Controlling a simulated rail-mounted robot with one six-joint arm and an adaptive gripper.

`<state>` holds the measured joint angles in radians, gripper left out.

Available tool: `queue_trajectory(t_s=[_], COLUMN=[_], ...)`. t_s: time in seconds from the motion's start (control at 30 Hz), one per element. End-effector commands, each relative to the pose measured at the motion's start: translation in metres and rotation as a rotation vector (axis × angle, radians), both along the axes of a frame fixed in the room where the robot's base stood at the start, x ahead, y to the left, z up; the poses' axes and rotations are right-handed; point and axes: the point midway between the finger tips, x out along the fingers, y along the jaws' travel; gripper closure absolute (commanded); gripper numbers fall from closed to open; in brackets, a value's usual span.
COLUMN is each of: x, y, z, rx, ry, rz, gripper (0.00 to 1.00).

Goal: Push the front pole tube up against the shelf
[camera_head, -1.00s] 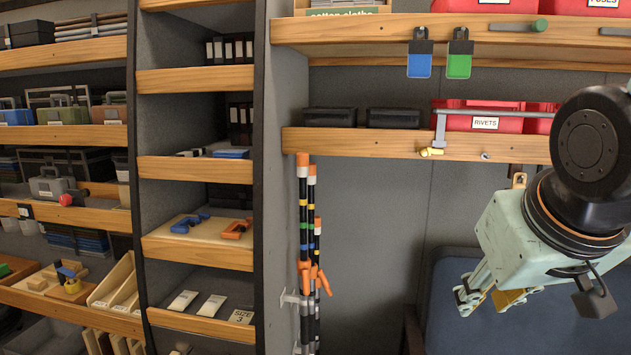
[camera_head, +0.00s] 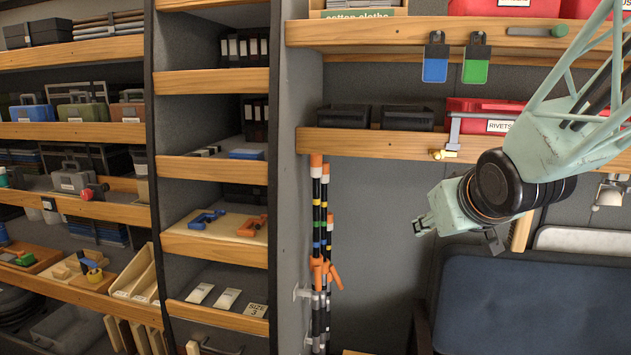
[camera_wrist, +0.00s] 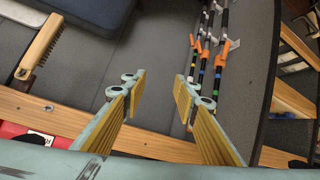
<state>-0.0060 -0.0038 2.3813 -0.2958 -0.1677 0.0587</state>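Several slim pole tubes with black, white, blue, yellow and green bands and orange caps stand upright, close together, in the corner below the wooden shelf (camera_head: 480,153). The front pole tube (camera_head: 316,215) has its orange top by the shelf's left end; whether it touches the shelf cannot be told. Orange clips or handles show lower on the poles. My gripper (camera_head: 422,226) is right of the poles, below the shelf, apart from both. In the wrist view its fingers (camera_wrist: 160,95) are spread with nothing between them, and the poles (camera_wrist: 207,70) show beyond the right finger.
A grey bracket with a brass end (camera_head: 445,153) hangs over the shelf's front edge. Black bins (camera_head: 345,116) and a red rivets box (camera_head: 484,118) stand on the shelf. A dark blue padded seat back (camera_head: 535,300) is at lower right. The wall between poles and gripper is clear.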

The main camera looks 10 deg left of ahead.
Motion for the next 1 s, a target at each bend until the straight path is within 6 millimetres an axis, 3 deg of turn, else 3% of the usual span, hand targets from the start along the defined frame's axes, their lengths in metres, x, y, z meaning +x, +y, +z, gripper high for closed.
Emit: queue_trajectory(t_s=[0.5, 1.0], x=[0.089, 0.149], y=[0.043, 0.092], z=[0.006, 0.004], rx=[0.04, 0.119], ry=[-0.149, -0.287], rz=[0.125, 0.251], gripper=[0.73, 0.73])
